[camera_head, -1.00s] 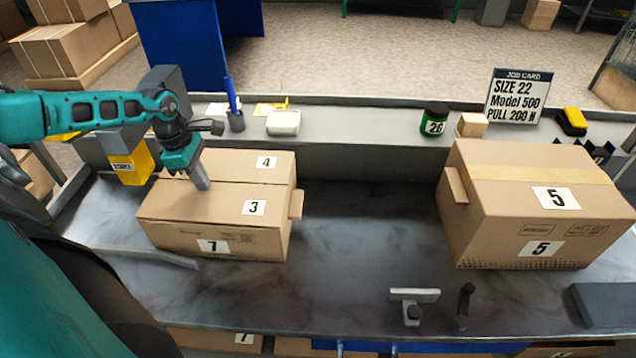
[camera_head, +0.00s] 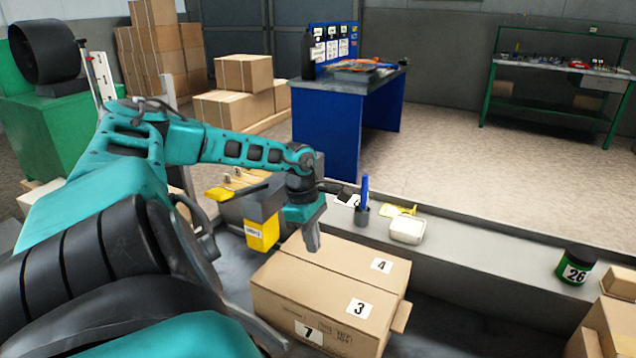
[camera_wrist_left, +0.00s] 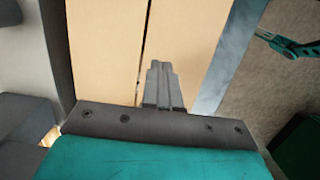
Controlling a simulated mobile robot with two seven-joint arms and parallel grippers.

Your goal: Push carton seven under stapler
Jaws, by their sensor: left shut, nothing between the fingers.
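The carton with labels 7, 3 and 4 (camera_head: 290,290) is a closed brown box on the grey bench. A flap sticks out at its right side. Its top and centre seam also show in the left wrist view (camera_wrist_left: 110,50). My left gripper (camera_head: 314,246) is shut and empty, pointing down at the carton's top near the seam. I cannot tell whether it touches. My right gripper is not in view.
A blue pen holder (camera_head: 362,212), a white box (camera_head: 407,229) and a green jar marked 26 (camera_head: 576,265) stand on the back ledge. Part of another carton (camera_head: 612,325) shows at the right edge. The bench between the cartons is clear.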

